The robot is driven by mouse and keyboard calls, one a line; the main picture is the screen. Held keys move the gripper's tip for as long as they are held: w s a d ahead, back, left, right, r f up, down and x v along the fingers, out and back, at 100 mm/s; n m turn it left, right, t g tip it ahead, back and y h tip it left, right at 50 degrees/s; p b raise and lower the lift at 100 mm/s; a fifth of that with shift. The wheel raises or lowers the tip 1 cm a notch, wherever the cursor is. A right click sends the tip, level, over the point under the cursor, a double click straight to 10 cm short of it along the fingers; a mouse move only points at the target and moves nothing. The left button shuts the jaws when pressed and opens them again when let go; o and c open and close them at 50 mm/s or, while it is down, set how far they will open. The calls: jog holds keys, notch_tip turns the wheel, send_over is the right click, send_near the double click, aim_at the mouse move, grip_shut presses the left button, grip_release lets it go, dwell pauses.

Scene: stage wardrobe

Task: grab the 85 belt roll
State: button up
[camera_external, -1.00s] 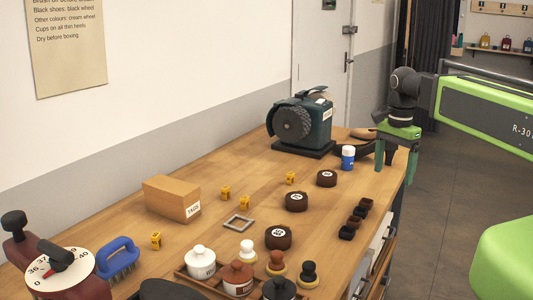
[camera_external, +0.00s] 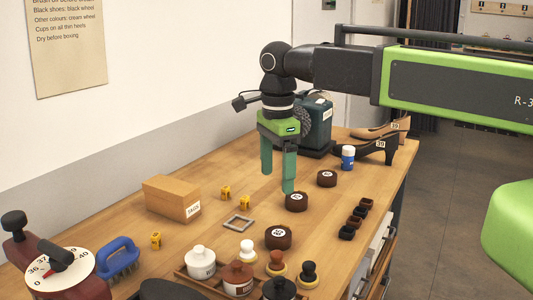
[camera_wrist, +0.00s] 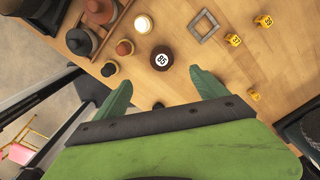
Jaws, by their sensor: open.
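Three dark brown belt rolls stand in a row on the bench. The nearest roll (camera_external: 278,237) has a white label that appears to read 85; in the wrist view this roll (camera_wrist: 162,58) lies just ahead of the fingertips, centred between them. The middle roll (camera_external: 296,201) is beside my right fingertip in the external view, and the far roll (camera_external: 326,178) is behind it. Their labels are too small to read surely. My gripper (camera_external: 277,181) is open and empty, pointing down above the bench. Its two green fingers also show in the wrist view (camera_wrist: 161,86).
A square grey frame (camera_external: 238,224) and yellow numbered cubes (camera_external: 225,193) lie left of the rolls. A rack of pots and brushes (camera_external: 200,262) stands in front. Small dark cups (camera_external: 354,221) are at the right; a grinder (camera_external: 315,127) and shoes (camera_external: 375,150) are behind.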

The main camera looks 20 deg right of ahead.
jog(key=b, duration=1)
send_near(279, 232)
jog(key=f, duration=0.5)
jog(key=shift+s+a+f, duration=0.1)
jog(key=shift+s+a, duration=0.05)
jog(key=shift+a, duration=0.25)
jog(key=f+b, duration=0.5)
jog(key=shift+w+d+f, duration=0.1)
jog(key=shift+w+d, duration=0.1)
jog(key=shift+d, duration=0.15)
jog(key=shift+r, duration=0.2)
jog(key=c, duration=1.6)
jog(key=shift+o, duration=0.2)
